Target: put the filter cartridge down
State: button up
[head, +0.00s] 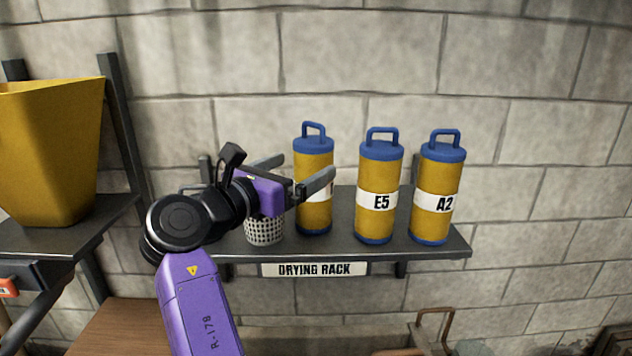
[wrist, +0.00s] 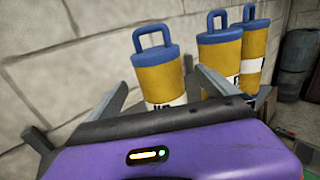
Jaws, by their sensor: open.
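Three yellow filter cartridges with blue caps and loop handles stand upright on the dark drying rack (head: 430,248). The left cartridge (head: 313,215) has its label mostly hidden by my gripper. The middle one (head: 380,180) reads E5 and the right one (head: 440,175) reads A2. My gripper (head: 304,169) is open at the left cartridge. One finger crosses in front of that cartridge's upper body and the other is at its left. In the wrist view the left cartridge (wrist: 160,72) shows between the spread fingers; whether they touch it I cannot tell.
A white perforated basket (head: 265,231) stands on the rack below my gripper, partly hidden. A DRYING RACK sign (head: 314,269) is on the shelf's front edge. A large yellow bin (head: 50,150) stands on a separate shelf at left. A block wall is close behind the rack.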

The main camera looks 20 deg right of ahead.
jog(key=x, duration=0.2)
jog(key=p+x, duration=0.1)
jog(key=x, duration=0.2)
jog(key=shift+w+f, duration=0.1)
jog(key=shift+f, duration=0.1)
grip_shut()
